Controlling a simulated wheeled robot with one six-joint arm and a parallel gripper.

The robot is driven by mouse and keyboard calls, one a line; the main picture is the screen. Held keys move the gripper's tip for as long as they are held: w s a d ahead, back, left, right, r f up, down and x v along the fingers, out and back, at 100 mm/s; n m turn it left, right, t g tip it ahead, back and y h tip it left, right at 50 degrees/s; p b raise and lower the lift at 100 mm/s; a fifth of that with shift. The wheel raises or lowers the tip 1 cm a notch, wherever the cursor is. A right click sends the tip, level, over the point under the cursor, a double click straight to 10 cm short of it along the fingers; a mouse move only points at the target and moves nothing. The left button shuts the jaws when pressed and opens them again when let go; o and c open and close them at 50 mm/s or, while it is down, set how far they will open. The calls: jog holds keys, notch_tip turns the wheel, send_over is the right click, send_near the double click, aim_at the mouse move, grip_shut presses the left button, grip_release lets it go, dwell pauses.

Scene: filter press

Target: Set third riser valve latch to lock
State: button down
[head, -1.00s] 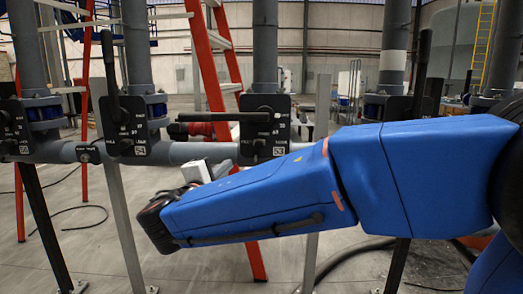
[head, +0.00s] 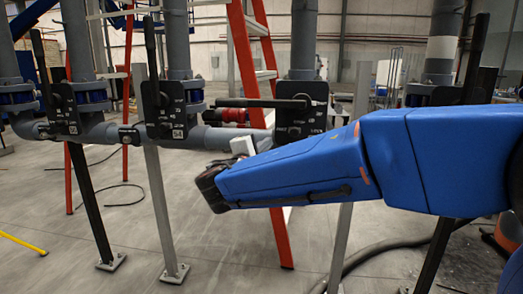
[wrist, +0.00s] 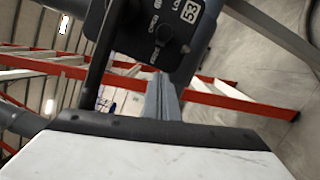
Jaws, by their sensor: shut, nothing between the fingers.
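A black valve plate marked 53 (wrist: 172,30) fills the upper middle of the wrist view, with a small round knob and lettering partly readable as CHECK and LO. A black lever (wrist: 103,55) runs beside it. In the head view this appears to be the plate (head: 302,113) with the lever lying level to the left. The plate marked 54 (head: 172,112) has its lever upright. My gripper (wrist: 167,98) shows as shut grey fingers just below the 53 plate, empty; contact cannot be told. The latch's setting is not clear.
A red ladder (head: 240,50) stands behind the pipe. A grey horizontal pipe (head: 215,138) links the risers. Steel posts (head: 160,210) stand on the floor below it. A dark hose (head: 370,250) lies at lower right. Open floor (head: 110,190) shows at left.

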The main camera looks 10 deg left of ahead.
aim_at(294, 132)
jog(key=x, duration=0.3)
jog(key=shift+w, duration=0.15)
jog(key=shift+d+r, duration=0.2)
jog(key=shift+d, duration=0.35)
jog(key=shift+d+r, duration=0.15)
jog(key=shift+d, duration=0.45)
jog(key=shift+d+r, duration=0.15)
jog(key=shift+d, duration=0.7)
jog(key=shift+d, duration=0.1)
jog(key=d, duration=0.3)
